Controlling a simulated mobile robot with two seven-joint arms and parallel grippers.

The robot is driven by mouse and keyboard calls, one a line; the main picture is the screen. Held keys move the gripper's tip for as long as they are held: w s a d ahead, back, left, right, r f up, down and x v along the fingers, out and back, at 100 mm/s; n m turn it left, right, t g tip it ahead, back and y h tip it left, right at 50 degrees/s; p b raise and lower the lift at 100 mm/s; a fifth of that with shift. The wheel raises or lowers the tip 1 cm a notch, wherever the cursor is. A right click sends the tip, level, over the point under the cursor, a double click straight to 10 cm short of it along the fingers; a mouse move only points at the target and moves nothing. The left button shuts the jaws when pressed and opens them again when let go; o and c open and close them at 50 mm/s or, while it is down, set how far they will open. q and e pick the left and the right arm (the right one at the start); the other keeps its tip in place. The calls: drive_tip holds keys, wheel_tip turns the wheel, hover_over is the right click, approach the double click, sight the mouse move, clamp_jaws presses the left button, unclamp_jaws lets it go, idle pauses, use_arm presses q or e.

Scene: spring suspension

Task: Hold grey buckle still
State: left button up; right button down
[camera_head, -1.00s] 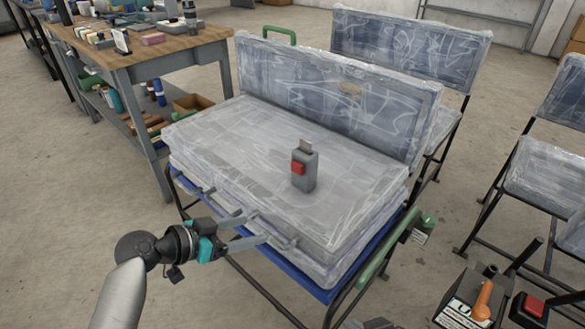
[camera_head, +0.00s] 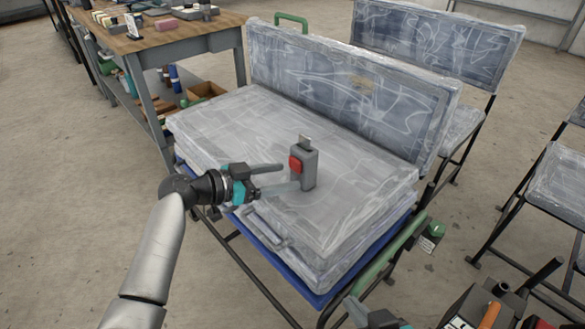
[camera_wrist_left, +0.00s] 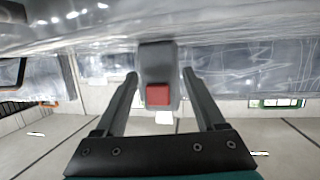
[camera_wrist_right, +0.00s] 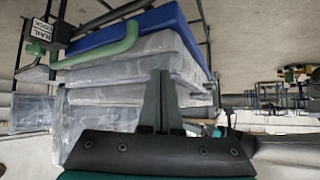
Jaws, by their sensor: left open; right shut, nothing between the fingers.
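The grey buckle (camera_head: 309,172), with a red button and a metal tongue on top, stands upright on the plastic-wrapped seat (camera_head: 220,120). My left gripper (camera_head: 291,177) is open right at the buckle, coming from the left. In the left wrist view the buckle (camera_wrist_left: 158,65) shows between the two spread fingers, with a gap on each side. My right gripper (camera_wrist_right: 160,75) is shut and empty in the right wrist view, in front of the stacked wrapped seat cushions and away from the buckle.
The wrapped backrest (camera_head: 350,95) rises behind the buckle. A green rail (camera_head: 385,255) runs along the seat's right side. A wooden workbench (camera_head: 165,40) with items stands at the back left, and other wrapped seats are to the right. Tools crowd the bottom right corner.

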sight(296, 175)
use_arm(q)
drive_tip(key=shift+b+x, duration=0.3)
drive_tip(key=shift+x, duration=0.55)
drive_tip(key=shift+w+d+f+b, duration=0.2)
drive_tip(key=shift+w+d+b, duration=0.15)
drive_tip(key=shift+d+b, duration=0.1)
drive_tip(key=shift+w+d+f+b, duration=0.15)
drive_tip(key=shift+w+d+b, duration=0.15)
drive_tip(key=shift+d+b, duration=0.15)
drive_tip(key=shift+w+d+f+b, duration=0.15)
drive_tip(key=shift+w+d+b, duration=0.25)
drive_tip(key=shift+d, duration=0.1)
use_arm(e)
drive_tip(key=shift+w+a+r+m+t+y, duration=0.1)
drive_tip(key=shift+a+r+t+y, duration=0.4)
drive_tip(key=shift+a+t, duration=0.4)
drive_tip(key=shift+s+a+r+m+t+y, duration=0.1)
drive_tip(key=shift+a+r+t+y, duration=0.4)
drive_tip(key=shift+a+t, duration=0.4)
drive_tip(key=shift+w+a+r+m+t+y, duration=0.1)
drive_tip(key=shift+a+r+t+y, duration=0.5)
drive_tip(key=shift+t, duration=0.5)
drive_tip(key=shift+f, duration=0.15)
use_arm(q)
clamp_jaws()
